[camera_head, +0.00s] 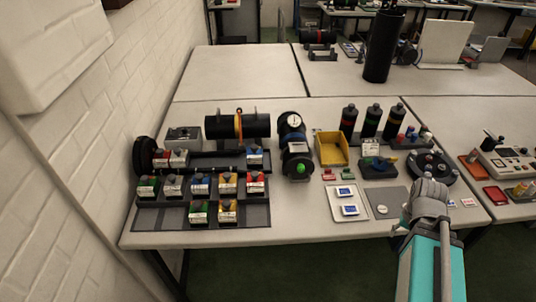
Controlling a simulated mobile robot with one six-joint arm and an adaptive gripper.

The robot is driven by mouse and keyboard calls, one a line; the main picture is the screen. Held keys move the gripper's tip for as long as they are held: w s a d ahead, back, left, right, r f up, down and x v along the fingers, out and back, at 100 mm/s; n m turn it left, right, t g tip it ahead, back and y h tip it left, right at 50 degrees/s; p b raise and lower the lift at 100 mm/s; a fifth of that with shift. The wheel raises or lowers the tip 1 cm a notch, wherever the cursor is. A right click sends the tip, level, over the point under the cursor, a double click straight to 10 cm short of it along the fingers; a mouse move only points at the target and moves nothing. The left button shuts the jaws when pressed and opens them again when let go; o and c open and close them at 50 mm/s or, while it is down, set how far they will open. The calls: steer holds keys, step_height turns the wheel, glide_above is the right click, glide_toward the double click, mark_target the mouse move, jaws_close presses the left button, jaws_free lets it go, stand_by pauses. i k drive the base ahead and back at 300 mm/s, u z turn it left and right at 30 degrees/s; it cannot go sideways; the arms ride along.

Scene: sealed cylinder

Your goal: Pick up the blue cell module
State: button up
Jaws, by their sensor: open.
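A blue cell module (200,184) with a white label stands upright in the middle row of the dark tray (260,214). Another blue-labelled module (255,156) stands farther back on the right of the rack behind. Green, white, yellow and red modules of the same shape stand close around the first one. My gripper (426,186) is at the right, over the front right of the table, well away from the modules. It is open; its fingers are small and partly hidden, and nothing shows between them.
Between my gripper and the tray stand a black device with a green knob (299,166), a yellow bin (331,148) and a pale board with blue displays (347,208). Tall black cylinders (371,121) stand behind. A brick wall (80,150) borders the left.

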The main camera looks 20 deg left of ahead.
mark_target(255, 159)
steer(key=z, duration=0.95)
steer(key=k, duration=0.5)
steer(key=u, duration=2.35)
